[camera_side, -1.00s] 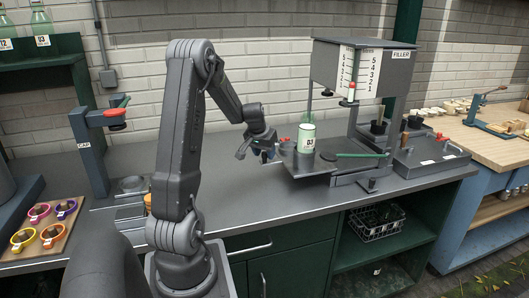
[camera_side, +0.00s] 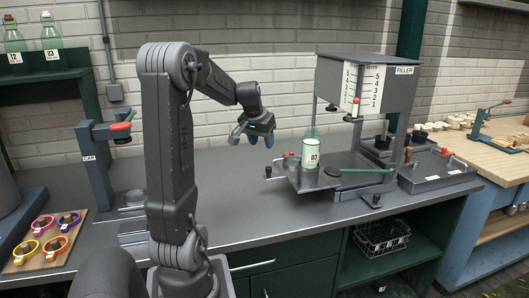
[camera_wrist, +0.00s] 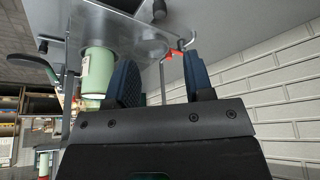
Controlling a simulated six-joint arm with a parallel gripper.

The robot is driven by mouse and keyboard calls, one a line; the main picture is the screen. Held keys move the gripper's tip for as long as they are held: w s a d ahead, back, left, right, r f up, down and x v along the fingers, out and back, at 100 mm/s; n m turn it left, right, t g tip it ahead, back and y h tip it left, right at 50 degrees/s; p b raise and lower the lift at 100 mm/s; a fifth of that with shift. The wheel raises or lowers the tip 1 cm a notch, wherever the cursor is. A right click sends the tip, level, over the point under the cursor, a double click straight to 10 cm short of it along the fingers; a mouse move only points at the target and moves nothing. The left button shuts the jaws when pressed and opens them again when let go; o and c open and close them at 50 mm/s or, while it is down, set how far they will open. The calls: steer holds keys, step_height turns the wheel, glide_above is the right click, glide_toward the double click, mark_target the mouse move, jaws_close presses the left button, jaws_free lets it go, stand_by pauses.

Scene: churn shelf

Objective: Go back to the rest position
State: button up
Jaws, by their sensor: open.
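My gripper (camera_side: 257,138) is open and empty, raised above the bench left of the filler. In the wrist view its two dark blue fingers (camera_wrist: 163,85) stand apart with nothing held between them. A green bottle (camera_side: 311,154) labelled 03 stands upright on the tray (camera_side: 330,185) of the filler (camera_side: 365,85). The bottle (camera_wrist: 97,75) also shows in the wrist view, beside the left finger and apparently apart from it.
The cap press (camera_side: 97,165) stands to the left. A wooden board (camera_side: 30,262) with several colored rings lies at the front left. Bottles (camera_side: 50,32) stand on a green shelf at upper left. The bench (camera_side: 215,190) below my gripper is clear.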

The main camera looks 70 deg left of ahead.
steer(key=shift+v, duration=0.75)
steer(key=w+d+r+m+t+h, duration=0.1)
steer(key=w+d+m, duration=0.1)
steer(key=d, duration=0.8)
steer(key=w+d+r+m, duration=0.2)
steer(key=d, duration=0.8)
steer(key=s+d+f+m+h, duration=0.1)
steer(key=s+d, duration=0.3)
steer(key=d, duration=0.5)
steer(key=s+d+f+m+t+h, duration=0.1)
steer(key=s+d+m, duration=0.3)
steer(key=d, duration=0.5)
steer(key=shift+s+f, duration=0.2)
steer(key=shift+s, duration=0.35)
